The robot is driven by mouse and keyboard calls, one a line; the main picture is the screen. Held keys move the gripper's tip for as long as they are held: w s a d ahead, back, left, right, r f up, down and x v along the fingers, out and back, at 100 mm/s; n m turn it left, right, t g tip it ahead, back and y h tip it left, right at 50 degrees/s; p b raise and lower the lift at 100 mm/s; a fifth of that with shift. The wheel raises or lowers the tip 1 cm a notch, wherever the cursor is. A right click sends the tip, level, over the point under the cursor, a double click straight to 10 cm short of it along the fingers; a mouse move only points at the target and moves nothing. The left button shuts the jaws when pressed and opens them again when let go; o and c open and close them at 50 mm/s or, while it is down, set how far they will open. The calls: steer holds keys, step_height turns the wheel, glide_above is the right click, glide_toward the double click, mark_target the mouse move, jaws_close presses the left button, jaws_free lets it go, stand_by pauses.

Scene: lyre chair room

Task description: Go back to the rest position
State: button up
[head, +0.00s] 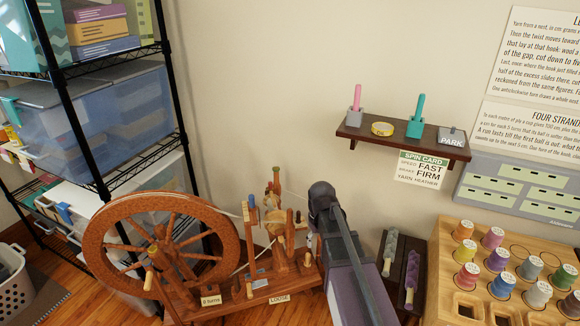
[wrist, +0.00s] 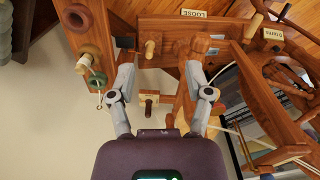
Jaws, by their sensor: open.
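My arm reaches in from the bottom of the head view and hides my gripper there. In the wrist view my gripper (wrist: 158,72) is open, its two grey fingers spread, with nothing between the tips that I can see held. The wooden spinning wheel (head: 97,238) stands at left in the head view, and its upright posts (head: 283,262) are just left of my arm. In the wrist view its wooden frame (wrist: 226,48) lies beyond and around the fingertips. I cannot tell whether the fingers touch it.
A wire shelf (head: 120,72) with bins stands at left. A small wall shelf (head: 375,138) holds pink and teal handled tools.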

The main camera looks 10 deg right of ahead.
steer(key=s+m, duration=0.3)
steer(key=s, duration=0.9)
step_height(320, 180, up, 12)
steer(key=p, duration=1.2)
steer(key=shift+w+r, duration=0.25)
steer(key=shift+w, duration=0.05)
steer(key=shift+a+f, duration=0.1)
steer(key=n+b, duration=0.5)
steer(key=b, duration=2)
glide_above(308, 254)
step_height(308, 254, down, 25)
steer(key=shift+f, duration=0.2)
steer(key=shift+f, duration=0.15)
step_height(308, 254, down, 14)
steer(key=b, duration=1.4)
steer(key=shift+r, duration=0.25)
